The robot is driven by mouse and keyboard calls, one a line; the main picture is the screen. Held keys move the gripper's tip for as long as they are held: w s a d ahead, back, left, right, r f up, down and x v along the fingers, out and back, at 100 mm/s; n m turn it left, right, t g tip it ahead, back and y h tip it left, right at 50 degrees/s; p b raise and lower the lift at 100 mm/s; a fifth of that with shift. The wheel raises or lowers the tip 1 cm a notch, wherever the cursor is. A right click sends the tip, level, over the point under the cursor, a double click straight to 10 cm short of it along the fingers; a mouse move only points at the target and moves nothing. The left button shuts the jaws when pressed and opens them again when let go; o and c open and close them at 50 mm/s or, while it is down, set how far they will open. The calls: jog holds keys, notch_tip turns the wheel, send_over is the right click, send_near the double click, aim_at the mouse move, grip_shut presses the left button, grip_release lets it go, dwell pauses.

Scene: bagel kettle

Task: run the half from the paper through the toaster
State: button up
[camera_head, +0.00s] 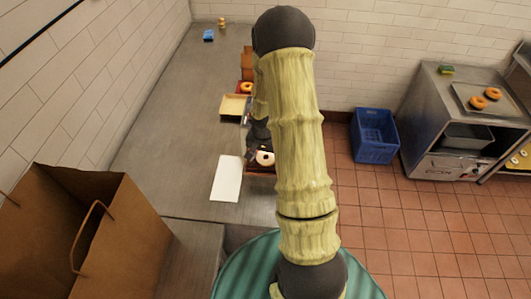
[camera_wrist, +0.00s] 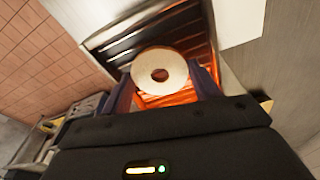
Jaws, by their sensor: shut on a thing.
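A pale round bagel half (camera_wrist: 160,66) with a brown hole at its middle is between the two dark fingers of my gripper (camera_wrist: 163,84), which is shut on it. It also shows in the head view (camera_head: 265,157), beside the counter's right edge. In the wrist view the toaster (camera_wrist: 122,42) lies behind the half, with dark metal bars and an orange glow. I cannot tell whether the half touches it. The white paper (camera_head: 227,178) lies bare on the counter, left of the half. My arm hides much of the toaster in the head view.
The grey counter (camera_head: 165,150) has free room left of the paper. A paper bag (camera_head: 120,235) stands front left. A shallow wooden tray (camera_head: 234,106) and an orange-brown bagel (camera_head: 246,87) are farther back. A blue crate (camera_head: 375,135) stands on the floor, left of a metal unit (camera_head: 440,110).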

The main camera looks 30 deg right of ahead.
jog(key=shift+f, duration=0.55)
jog(key=o, duration=1.3)
notch_tip(320, 180, up, 7)
jog(key=p, duration=0.5)
jog(key=shift+r, duration=0.1)
jog(key=s+a+r+n+b, duration=0.2)
jog(key=s+a+n+b, duration=0.1)
jog(key=s+a, duration=0.1)
jog(key=s+a+r+n+t+b, duration=0.1)
jog(key=s+a+r+n+b, duration=0.2)
jog(key=s+a, duration=0.1)
jog(key=s+a+r+n+y+b, duration=0.1)
jog(key=s+a+r+n+b, duration=0.1)
jog(key=s+a, duration=0.3)
jog(key=shift+s+a+r+n+t+b, duration=0.1)
jog(key=shift+a+r+n+t+b, duration=0.3)
jog(key=shift+r, duration=0.35)
